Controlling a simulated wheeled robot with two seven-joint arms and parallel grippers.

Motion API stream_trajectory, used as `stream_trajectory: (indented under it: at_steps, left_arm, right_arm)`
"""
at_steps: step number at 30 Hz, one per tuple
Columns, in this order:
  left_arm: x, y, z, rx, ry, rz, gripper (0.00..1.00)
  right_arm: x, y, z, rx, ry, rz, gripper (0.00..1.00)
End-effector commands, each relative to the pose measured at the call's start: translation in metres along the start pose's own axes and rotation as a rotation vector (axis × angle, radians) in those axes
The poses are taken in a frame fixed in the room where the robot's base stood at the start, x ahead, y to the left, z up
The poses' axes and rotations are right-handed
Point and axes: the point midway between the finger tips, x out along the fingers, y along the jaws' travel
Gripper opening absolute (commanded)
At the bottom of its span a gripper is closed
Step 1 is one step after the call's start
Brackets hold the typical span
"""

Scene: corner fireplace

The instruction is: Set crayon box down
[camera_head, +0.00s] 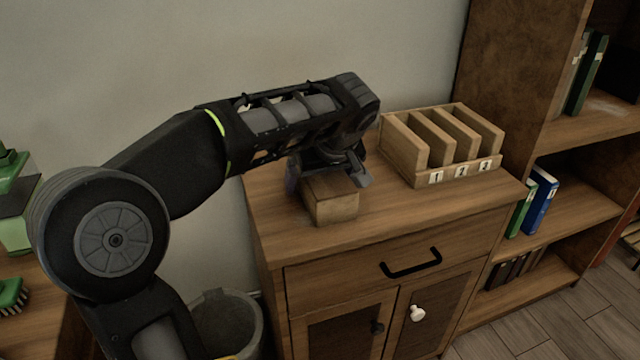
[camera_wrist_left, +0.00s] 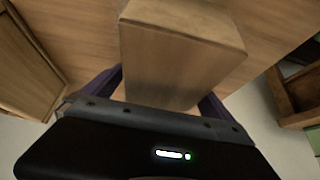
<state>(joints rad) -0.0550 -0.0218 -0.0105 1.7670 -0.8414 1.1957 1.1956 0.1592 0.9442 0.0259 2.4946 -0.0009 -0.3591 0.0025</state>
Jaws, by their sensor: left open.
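The crayon box appears to be the plain wooden block (camera_head: 333,206) on the cabinet top (camera_head: 420,207), near its left end. It also shows in the left wrist view (camera_wrist_left: 180,55), between the fingers; no label or crayons can be seen on it. My left gripper (camera_head: 328,178) points down over the block, with one finger at each side of it. The jaws are open; whether a finger touches the block cannot be told. The gripper hides the block's back part. My right gripper is in neither view.
A wooden divider rack (camera_head: 440,143) with numbered slots stands right of the block on the same top. A bookshelf (camera_head: 545,140) rises at the right. A grey bin (camera_head: 228,322) stands on the floor at the left. The cabinet top's front strip is clear.

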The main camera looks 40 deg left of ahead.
Motion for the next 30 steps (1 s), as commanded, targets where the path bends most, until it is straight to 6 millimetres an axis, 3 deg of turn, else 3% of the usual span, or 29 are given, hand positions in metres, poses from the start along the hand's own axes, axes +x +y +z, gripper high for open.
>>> stream_trajectory:
  at_steps: [10, 30]
  left_arm:
    - [-0.0003, 0.0, 0.0002, 0.0, 0.0, 0.0, 0.97]
    - [-0.0003, 0.0001, 0.0002, 0.0, 0.0, 0.0, 0.43]
  right_arm:
    - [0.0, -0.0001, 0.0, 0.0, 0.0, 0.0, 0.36]
    - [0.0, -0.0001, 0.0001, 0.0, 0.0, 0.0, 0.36]
